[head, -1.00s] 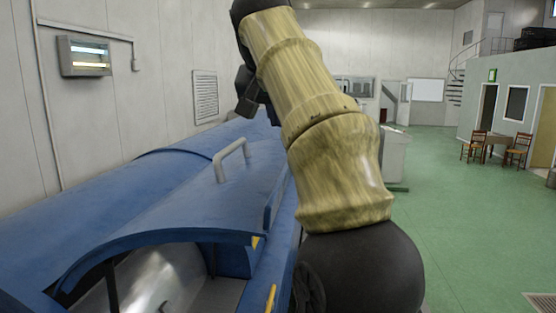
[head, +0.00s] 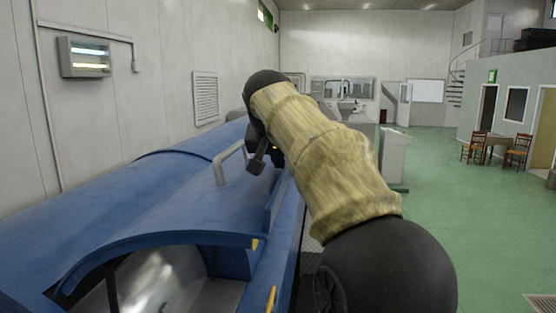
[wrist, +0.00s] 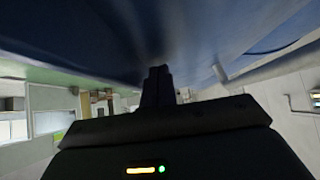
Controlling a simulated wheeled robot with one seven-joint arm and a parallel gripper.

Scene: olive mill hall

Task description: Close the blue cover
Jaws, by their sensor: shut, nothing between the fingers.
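The blue cover (head: 165,215) is a curved lid on a long blue machine, with a pale bar handle (head: 222,165) on top. Its near arched edge stands over an opening where a shiny metal interior (head: 165,285) shows. My gripper (head: 257,162) is just right of the handle, low by the cover, partly hidden behind my arm. I cannot tell whether it touches. In the wrist view my shut, empty fingers (wrist: 158,78) point at a dark blue surface (wrist: 90,35). A pale piece, probably the handle (wrist: 220,74), shows to their right.
The machine's blue body (head: 60,225) runs along the left wall, which carries a lamp box (head: 84,57) and a vent (head: 205,97). A pale cabinet (head: 395,155) stands beyond my arm. The green floor (head: 455,220) to the right is open, with a table and chairs (head: 497,142) far back.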

